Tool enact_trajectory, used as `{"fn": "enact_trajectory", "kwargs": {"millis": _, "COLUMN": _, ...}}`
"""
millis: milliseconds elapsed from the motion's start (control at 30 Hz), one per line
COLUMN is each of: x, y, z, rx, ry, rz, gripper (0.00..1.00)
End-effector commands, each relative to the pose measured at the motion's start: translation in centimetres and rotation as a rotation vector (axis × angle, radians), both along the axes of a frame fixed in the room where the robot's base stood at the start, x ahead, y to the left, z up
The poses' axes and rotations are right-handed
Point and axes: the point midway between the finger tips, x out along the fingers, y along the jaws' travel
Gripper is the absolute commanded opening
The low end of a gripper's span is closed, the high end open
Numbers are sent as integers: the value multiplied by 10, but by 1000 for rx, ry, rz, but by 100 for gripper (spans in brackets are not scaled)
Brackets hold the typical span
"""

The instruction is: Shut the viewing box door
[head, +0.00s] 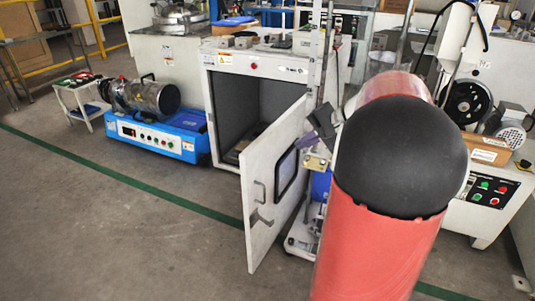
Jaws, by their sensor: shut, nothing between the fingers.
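The viewing box (222,62) is a white cabinet with a dark, empty-looking inside, in the middle of the head view. Its white door (268,225) stands wide open, swung out toward me from the right side of the opening. A grey handle (262,215) and a dark-framed window (286,172) show on the door's face. My gripper (309,140) is small in view, at the right of the door near its upper hinge side. It is shut and holds nothing. My red and black arm hides part of it, and I cannot tell whether it touches the door.
A blue machine with a metal cylinder (145,97) stands left of the box. A white control cabinet (476,214) stands at the right. Equipment with a blue part (321,186) is close behind the door. The grey floor (130,220) is clear at front left, crossed by a green line.

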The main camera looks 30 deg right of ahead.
Motion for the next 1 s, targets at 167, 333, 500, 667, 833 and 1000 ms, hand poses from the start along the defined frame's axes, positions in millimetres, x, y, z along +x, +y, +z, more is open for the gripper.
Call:
{"fn": "enact_trajectory", "kwargs": {"millis": 167, "x": 18, "y": 14, "z": -21, "rx": 2, "ry": 4, "rz": 6, "gripper": 0}}
{"fn": "enact_trajectory", "kwargs": {"millis": 333, "x": 41, "y": 29, "z": -47, "rx": 0, "ry": 4, "rz": 7, "gripper": 0}}
{"fn": "enact_trajectory", "kwargs": {"millis": 500, "x": 62, "y": 44, "z": -65, "rx": -1, "ry": 3, "rz": 6, "gripper": 0}}
{"fn": "enact_trajectory", "kwargs": {"millis": 667, "x": 81, "y": 56, "z": -63, "rx": -2, "ry": 2, "rz": 6, "gripper": 0}}
{"fn": "enact_trajectory", "kwargs": {"millis": 833, "x": 89, "y": 61, "z": -63, "rx": -2, "ry": 2, "rz": 4, "gripper": 0}}
{"fn": "enact_trajectory", "kwargs": {"millis": 1000, "x": 90, "y": 62, "z": -63, "rx": -2, "ry": 2, "rz": 3, "gripper": 0}}
